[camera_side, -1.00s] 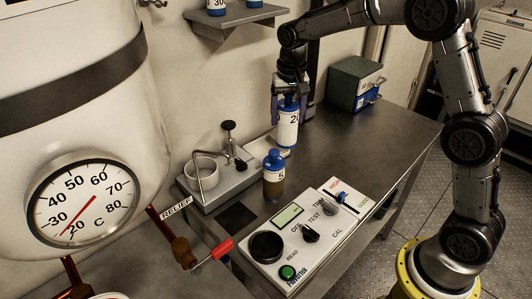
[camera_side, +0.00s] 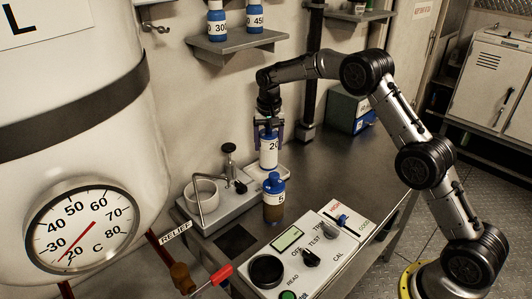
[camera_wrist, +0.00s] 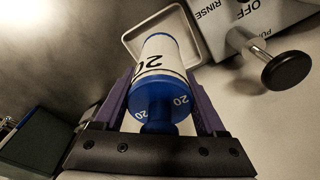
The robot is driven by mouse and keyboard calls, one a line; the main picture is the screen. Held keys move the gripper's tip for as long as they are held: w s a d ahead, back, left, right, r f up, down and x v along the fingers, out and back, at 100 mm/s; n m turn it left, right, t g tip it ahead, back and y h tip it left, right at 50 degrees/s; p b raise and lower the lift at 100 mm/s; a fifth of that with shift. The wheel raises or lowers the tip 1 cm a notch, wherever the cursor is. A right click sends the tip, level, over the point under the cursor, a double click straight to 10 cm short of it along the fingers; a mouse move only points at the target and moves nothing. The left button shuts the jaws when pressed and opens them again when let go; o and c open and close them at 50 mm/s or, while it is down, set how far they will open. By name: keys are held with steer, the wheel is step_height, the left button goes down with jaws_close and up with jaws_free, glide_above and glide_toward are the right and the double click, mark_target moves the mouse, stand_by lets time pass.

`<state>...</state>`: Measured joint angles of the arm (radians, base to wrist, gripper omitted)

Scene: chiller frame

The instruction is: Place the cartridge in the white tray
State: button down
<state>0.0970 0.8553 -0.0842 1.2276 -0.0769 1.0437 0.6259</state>
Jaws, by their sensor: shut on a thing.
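The cartridge is a white cylinder with a blue cap and the number 20 (camera_side: 268,154); it also shows in the wrist view (camera_wrist: 162,62). My gripper (camera_side: 269,139) is shut on it near the blue cap, with purple fingers on both sides, and holds it upright. The white tray (camera_side: 287,172) is shallow with a raised rim and lies on the bench beneath the cartridge; its rim shows in the wrist view (camera_wrist: 127,38) around the cartridge's far end. I cannot tell whether the cartridge's bottom touches the tray.
A brown bottle with a blue cap and a 5 (camera_side: 274,202) stands just in front of the tray. A rinse unit with a white cup (camera_side: 201,192) is to the left. A control panel (camera_side: 300,255) lies in front. The bench (camera_side: 345,165) to the right is clear.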

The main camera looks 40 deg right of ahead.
mark_target(266, 127)
steer(key=shift+w+d+f, duration=0.1)
steer(key=shift+w+f, duration=0.45)
steer(key=shift+f, duration=0.1)
steer(key=shift+w+f, duration=0.1)
steer(key=shift+f, duration=1.45)
steer(key=shift+f, duration=0.1)
jaws_free()
steer(key=shift+f, duration=0.1)
steer(key=shift+s+a+r, duration=0.1)
steer(key=shift+s+r, duration=0.05)
steer(key=shift+r, duration=1.15)
steer(key=shift+s+a+r, duration=0.1)
steer(key=shift+r, duration=1.2)
steer(key=shift+s+a+r, duration=0.1)
steer(key=shift+s+r, duration=0.05)
steer(key=shift+r, duration=1.15)
